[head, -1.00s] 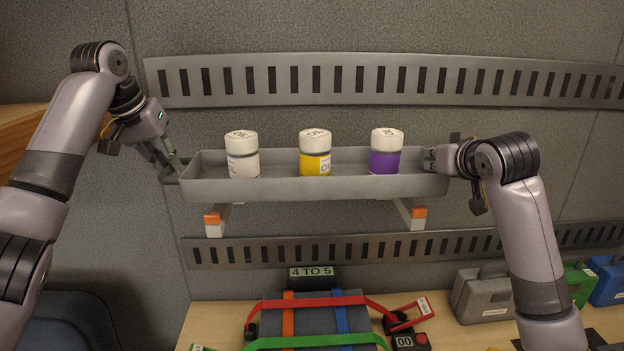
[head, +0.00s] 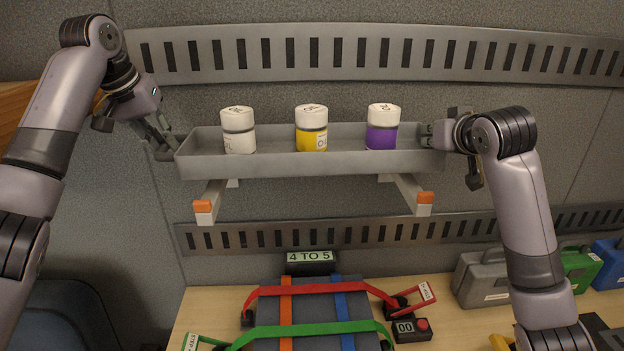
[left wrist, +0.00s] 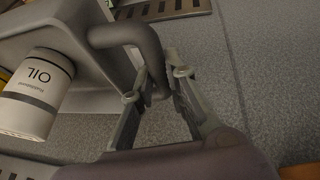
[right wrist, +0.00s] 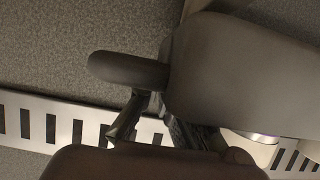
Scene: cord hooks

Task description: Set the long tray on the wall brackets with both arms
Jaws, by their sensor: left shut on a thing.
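The long grey tray (head: 310,166) hangs roughly level in front of the wall, above the two brackets. It carries a white jar (head: 238,138), a yellow-labelled jar (head: 311,140) and a purple-labelled jar (head: 382,138), all upright. The left bracket (head: 208,198) and right bracket (head: 411,192) jut from the wall with orange-marked tips below the tray. My left gripper (head: 166,143) is shut on the tray's left handle, seen in the left wrist view (left wrist: 160,88). My right gripper (head: 428,135) is at the tray's right end, its fingers around the handle (right wrist: 128,69), whose gripped part is mostly hidden.
Slotted rails run along the wall above (head: 370,55) and below (head: 350,231) the brackets. The workbench (head: 215,306) below holds a strapped dark box, a timer (head: 410,330) and several cases at the right, including a grey one (head: 485,280).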

